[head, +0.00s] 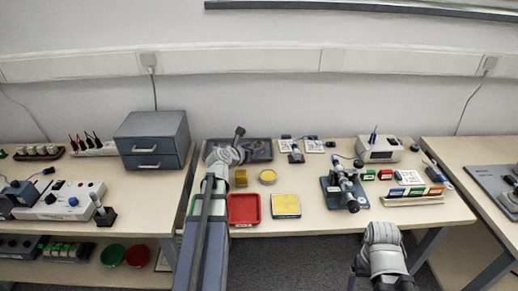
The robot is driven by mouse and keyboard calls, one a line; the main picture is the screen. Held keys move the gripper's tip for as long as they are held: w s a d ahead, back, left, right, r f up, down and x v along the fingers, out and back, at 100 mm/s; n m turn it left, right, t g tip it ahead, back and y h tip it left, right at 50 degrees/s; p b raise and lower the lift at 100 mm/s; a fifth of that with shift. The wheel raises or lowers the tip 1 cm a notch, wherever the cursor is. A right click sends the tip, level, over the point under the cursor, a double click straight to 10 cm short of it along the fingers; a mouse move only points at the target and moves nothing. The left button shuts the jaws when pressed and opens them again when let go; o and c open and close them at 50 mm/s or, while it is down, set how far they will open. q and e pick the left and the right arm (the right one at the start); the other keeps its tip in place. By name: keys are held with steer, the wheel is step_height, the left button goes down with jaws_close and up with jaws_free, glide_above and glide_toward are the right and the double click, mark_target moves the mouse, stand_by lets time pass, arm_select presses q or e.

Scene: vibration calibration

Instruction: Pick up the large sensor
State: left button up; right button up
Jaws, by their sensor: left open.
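I cannot tell for sure which piece is the large sensor. A dark grey tray (262,150) at the back left of the middle table holds small dark pieces, too small to make out. My left gripper (228,152) is over the left end of this tray, open, and no held object shows. The arm and wrist hide that end of the tray. A yellow-gold block (239,182) and a round yellow-topped disc (268,177) stand in front of the tray. My right arm shows at the bottom right, but its gripper does not show.
A red tray (244,209) and a yellow-topped pad (286,206) lie near the front edge. A microscope-like device (345,187) stands right of centre. A grey drawer box (152,140) is on the left table. The table between pad and device is clear.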

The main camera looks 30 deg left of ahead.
mark_target(256, 147)
arm_select(q)
steer(key=b+x, duration=0.2)
steer(key=x, duration=0.3)
steer(key=shift+a+f, duration=0.1)
steer(key=shift+f, duration=0.1)
steer(key=shift+s, duration=0.1)
steer(key=shift+r, duration=0.1)
jaws_close()
